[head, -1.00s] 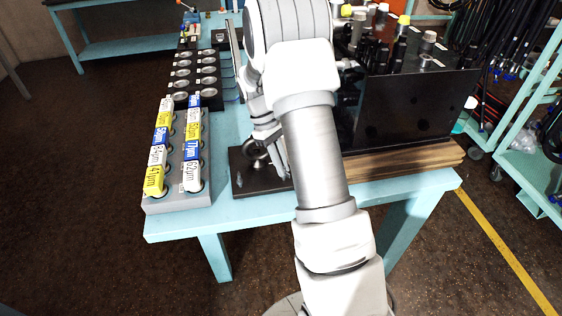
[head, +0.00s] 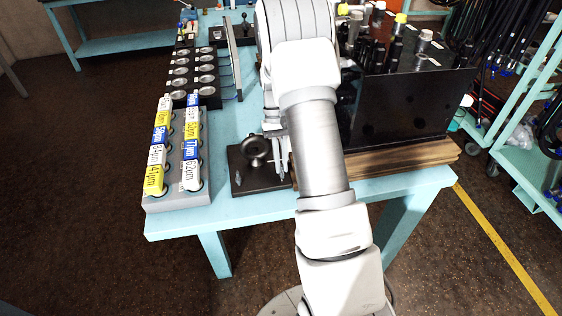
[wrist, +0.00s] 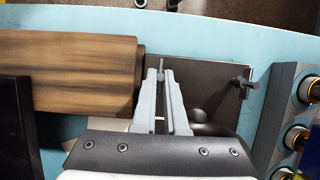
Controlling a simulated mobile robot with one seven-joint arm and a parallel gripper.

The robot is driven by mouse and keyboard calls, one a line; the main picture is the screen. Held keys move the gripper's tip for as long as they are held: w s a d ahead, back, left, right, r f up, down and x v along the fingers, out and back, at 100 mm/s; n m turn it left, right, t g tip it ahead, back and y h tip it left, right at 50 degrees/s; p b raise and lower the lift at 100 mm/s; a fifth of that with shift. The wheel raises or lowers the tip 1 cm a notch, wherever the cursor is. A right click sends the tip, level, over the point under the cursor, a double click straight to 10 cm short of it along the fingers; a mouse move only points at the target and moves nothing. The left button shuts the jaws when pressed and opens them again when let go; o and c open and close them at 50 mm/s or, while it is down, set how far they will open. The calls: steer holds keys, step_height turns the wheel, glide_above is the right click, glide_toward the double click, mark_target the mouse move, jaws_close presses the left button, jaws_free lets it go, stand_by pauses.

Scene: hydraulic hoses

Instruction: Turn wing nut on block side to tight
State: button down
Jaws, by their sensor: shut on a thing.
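My gripper (wrist: 159,82) is shut on a thin grey upright piece (wrist: 161,72), which looks like a wing nut's wing seen edge-on. It stands at the end of the dark plate (wrist: 205,70) nearest the wooden board. In the head view the dark plate (head: 262,183) lies at the table's front, and my arm hides most of my gripper and the held piece. A second wing nut (wrist: 241,85) sits at the plate's other end, clear of my fingers. It also shows small in the head view (head: 238,180).
A wooden board (wrist: 70,70) and a black block (head: 415,110) stand close beside the plate. A rack of labelled cylinders (head: 177,200) stands at its other side. A round dark knob (head: 254,147) rises from the plate. The table edge (head: 230,217) is near.

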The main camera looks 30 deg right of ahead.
stand_by(0.4)
steer(key=c, duration=1.2)
jaws_free()
steer(key=shift+c, duration=0.2)
steer(key=v, duration=1.7)
steer(key=shift+w+r+p, duration=0.15)
steer(key=shift+p, duration=0.2)
steer(key=shift+d, duration=0.1)
